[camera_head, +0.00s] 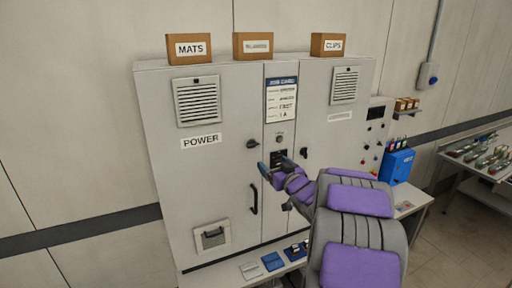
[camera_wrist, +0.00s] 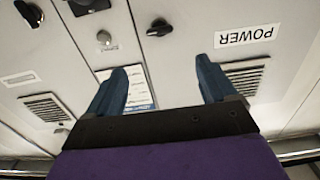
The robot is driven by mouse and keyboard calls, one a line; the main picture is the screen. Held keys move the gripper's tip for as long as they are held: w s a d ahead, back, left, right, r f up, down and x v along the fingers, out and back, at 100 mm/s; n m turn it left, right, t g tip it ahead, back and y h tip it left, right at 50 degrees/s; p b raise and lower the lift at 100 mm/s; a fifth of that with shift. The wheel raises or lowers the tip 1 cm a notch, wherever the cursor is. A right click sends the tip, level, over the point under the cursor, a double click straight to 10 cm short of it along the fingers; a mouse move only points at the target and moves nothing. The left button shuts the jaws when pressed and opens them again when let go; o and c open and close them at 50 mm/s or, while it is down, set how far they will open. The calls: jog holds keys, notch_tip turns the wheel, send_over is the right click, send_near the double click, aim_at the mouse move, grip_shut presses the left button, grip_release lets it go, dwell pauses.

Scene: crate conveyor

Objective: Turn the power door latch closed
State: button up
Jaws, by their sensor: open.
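The power door (camera_head: 210,165) is the left grey cabinet door, labelled POWER, and it looks shut. Its black latch (camera_head: 253,143) sits near the door's right edge, with the knob lying roughly sideways. In the wrist view, which is upside down, the latch (camera_wrist: 158,27) shows beyond the gap between my fingertips. My gripper (camera_head: 275,166) is open and empty, in front of the cabinet's middle strip, lower than the latch and to its right in the head view. In the wrist view both blue fingers of my gripper (camera_wrist: 162,65) are spread apart, not touching the latch.
A second black latch (camera_head: 304,153) is on the right door. A round silver lock (camera_head: 279,137) and a notice (camera_head: 281,99) are on the middle strip. A black pull handle (camera_head: 253,198) is below the power latch. A shelf with small items (camera_head: 272,261) runs along the cabinet's foot.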

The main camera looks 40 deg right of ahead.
aim_at(255, 146)
jog(key=x, duration=1.5)
jog(key=shift+d+f+p, duration=0.1)
jog(key=shift+d+p, duration=0.05)
jog(key=shift+p, duration=0.15)
jog(key=c, duration=1.1)
